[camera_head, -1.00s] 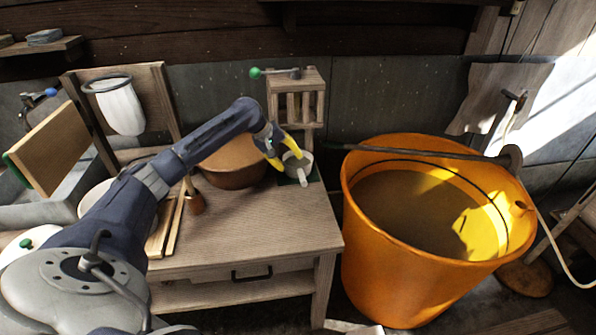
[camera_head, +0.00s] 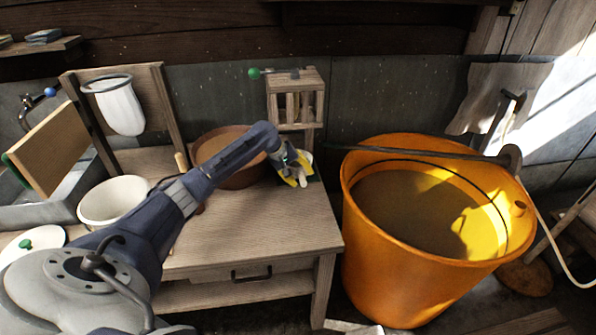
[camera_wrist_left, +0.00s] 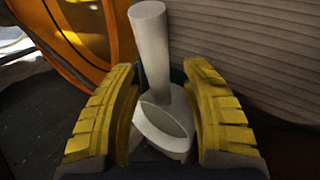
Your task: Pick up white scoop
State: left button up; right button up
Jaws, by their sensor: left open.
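The white scoop (camera_wrist_left: 152,60) stands out in the left wrist view, its round handle pointing away from me and its hollow bowl close to my palm. My left gripper (camera_wrist_left: 160,115) is open, with one yellow finger on each side of the scoop; I cannot tell whether either finger touches it. In the head view the left gripper (camera_head: 292,178) is low at the table's back right corner. There the scoop (camera_head: 303,181) shows only in part between the yellow fingers. My right gripper is not in view.
A large orange bucket (camera_head: 375,270) stands right of the wooden table (camera_head: 250,225). A brown bowl (camera_head: 215,140) sits behind my left arm. A small wooden rack (camera_head: 297,98) rises behind the gripper. A white pot (camera_head: 108,200) is at the left.

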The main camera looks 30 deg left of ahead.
pick_arm(q)
jog(key=shift+f, duration=0.15)
grip_shut()
dwell(0.4)
